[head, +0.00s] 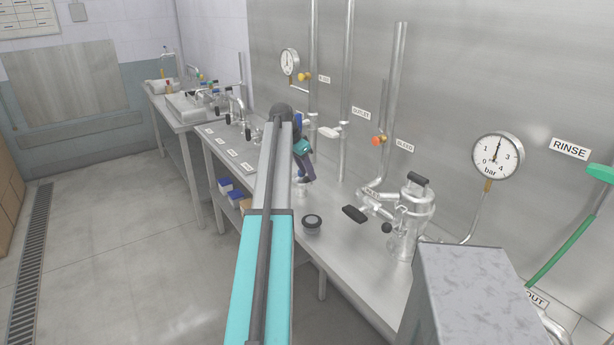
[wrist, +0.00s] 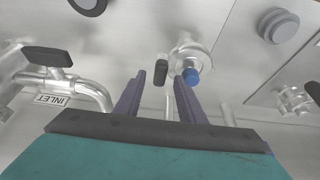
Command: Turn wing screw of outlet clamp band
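My gripper (wrist: 159,82) shows its two purple fingers in the wrist view with a clear gap between them; it is open. In the head view the gripper (head: 306,170) hangs over the bench at the arm's end. Beyond the fingertips in the wrist view is a round steel clamped fitting (wrist: 190,45) with a blue knob (wrist: 191,76) on it. A small black grip (wrist: 162,72) stands left of the blue knob, in line with the finger gap. I cannot tell which part is the wing screw. Nothing is visibly held. The arm hides part of the fitting in the head view.
An INLET-labelled pipe (wrist: 92,93) with a black valve handle (wrist: 47,57) lies left in the wrist view. Vertical pipes (head: 395,85) rise behind the bench.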

